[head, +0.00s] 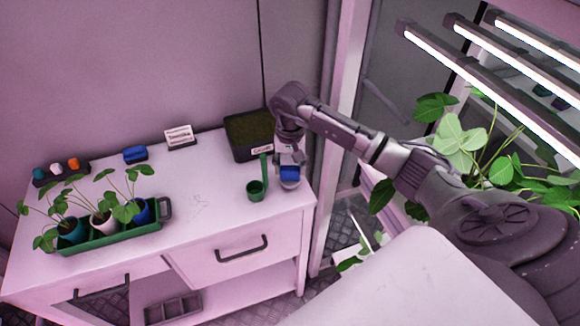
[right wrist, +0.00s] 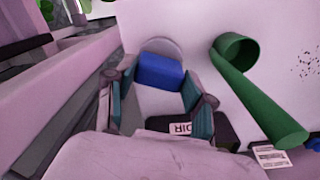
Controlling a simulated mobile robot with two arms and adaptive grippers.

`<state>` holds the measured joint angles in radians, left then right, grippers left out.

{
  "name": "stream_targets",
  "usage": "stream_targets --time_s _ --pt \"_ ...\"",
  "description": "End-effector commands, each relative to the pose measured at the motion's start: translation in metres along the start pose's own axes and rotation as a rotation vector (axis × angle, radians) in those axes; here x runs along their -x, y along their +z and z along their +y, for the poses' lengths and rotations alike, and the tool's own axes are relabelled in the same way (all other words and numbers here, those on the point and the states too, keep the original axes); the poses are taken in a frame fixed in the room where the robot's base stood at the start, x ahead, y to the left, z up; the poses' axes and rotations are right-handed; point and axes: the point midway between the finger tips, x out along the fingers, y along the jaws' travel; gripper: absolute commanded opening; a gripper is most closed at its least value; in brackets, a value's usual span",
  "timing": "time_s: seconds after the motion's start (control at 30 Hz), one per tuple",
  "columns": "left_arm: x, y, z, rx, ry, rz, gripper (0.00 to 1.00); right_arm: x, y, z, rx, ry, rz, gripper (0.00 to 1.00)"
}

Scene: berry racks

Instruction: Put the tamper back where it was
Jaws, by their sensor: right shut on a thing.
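The tamper has a blue block-shaped grip (head: 289,173) and a pale round base; it also shows in the right wrist view (right wrist: 160,72). It is at the right end of the white cabinet top, in front of the soil bin. My right gripper (head: 289,161) reaches down from above and is shut on the blue part, with one finger on either side in the right wrist view (right wrist: 157,88). I cannot tell whether the base touches the cabinet top. My left gripper is out of view.
A green scoop (head: 257,188) stands just left of the tamper. A black soil bin (head: 239,150) is behind. A small sign (head: 180,136), a blue object (head: 135,154), a small rack (head: 61,174) and a green plant tray (head: 110,239) are farther left. The cabinet's middle is clear.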

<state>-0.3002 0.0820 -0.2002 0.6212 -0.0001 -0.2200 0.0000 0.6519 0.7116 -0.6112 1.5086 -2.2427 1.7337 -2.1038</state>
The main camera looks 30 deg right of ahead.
Motion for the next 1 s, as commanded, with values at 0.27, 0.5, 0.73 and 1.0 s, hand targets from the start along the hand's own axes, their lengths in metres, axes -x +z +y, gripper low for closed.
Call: stream_targets --time_s 0.27,0.5,0.73,1.0 --pt "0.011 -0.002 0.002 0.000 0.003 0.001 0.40 -0.020 0.000 -0.001 0.001 -0.003 0.001 0.26" --pt "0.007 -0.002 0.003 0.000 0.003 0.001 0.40 -0.022 0.000 0.000 0.001 -0.002 0.002 0.26" --pt "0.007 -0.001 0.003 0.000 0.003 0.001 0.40 -0.022 0.000 0.000 0.000 -0.002 0.001 0.79" --pt "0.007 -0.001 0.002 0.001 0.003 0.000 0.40 -0.022 0.000 0.000 0.000 -0.002 0.001 0.79"
